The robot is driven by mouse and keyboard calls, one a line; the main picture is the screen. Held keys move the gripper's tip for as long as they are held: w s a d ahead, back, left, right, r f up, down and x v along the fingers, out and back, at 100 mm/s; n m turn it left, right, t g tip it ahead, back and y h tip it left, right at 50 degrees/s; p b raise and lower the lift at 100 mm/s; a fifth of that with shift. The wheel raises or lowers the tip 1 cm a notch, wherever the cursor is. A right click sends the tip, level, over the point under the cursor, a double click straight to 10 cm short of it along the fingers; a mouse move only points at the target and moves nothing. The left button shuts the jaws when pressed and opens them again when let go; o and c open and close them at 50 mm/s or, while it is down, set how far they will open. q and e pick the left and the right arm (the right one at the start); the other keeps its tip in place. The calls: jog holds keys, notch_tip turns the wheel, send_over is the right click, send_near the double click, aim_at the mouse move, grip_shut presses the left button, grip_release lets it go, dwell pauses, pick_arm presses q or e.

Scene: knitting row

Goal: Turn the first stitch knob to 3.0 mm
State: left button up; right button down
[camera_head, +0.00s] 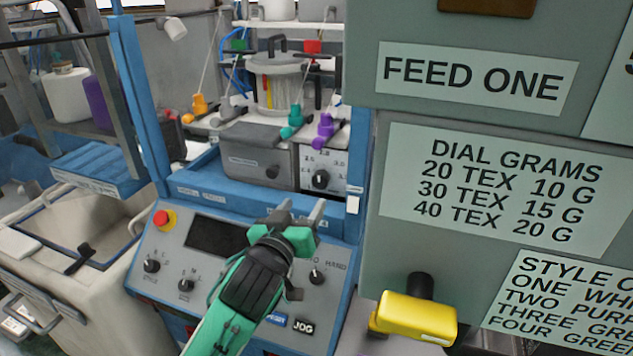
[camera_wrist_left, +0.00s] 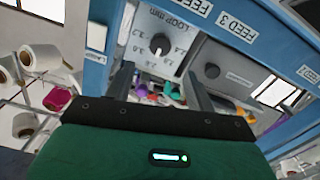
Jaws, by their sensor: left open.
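The black stitch knob (camera_head: 320,179) sits on a white dial plate on the front of the blue machine. In the left wrist view the same knob (camera_wrist_left: 160,44) shows inside a ring of small numbers under the words LOOP mm. It has a pale pointer mark, but the exact setting is too small to read. My left gripper (camera_head: 299,212) is open and empty, below and in front of the dial plate. In the left wrist view its two fingers (camera_wrist_left: 160,72) stand apart, with the knob beyond their tips. My right gripper is not in view.
A grey box (camera_head: 250,158) with another black knob adjoins the dial plate. A control panel (camera_head: 160,243) with a red button and several knobs lies below. A large labelled cabinet (camera_head: 362,60) with a yellow block (camera_head: 415,318) on its front stands close on the right.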

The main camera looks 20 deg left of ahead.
aim_at(318, 182)
pick_arm(q)
jog(key=w+p, duration=0.1)
jog(key=w, duration=0.6)
jog(key=shift+w+d+p, duration=0.15)
jog(key=shift+w+p, duration=0.15)
jog(key=shift+w, duration=0.7)
jog(key=shift+c, duration=0.3)
jog(key=c, duration=0.9)
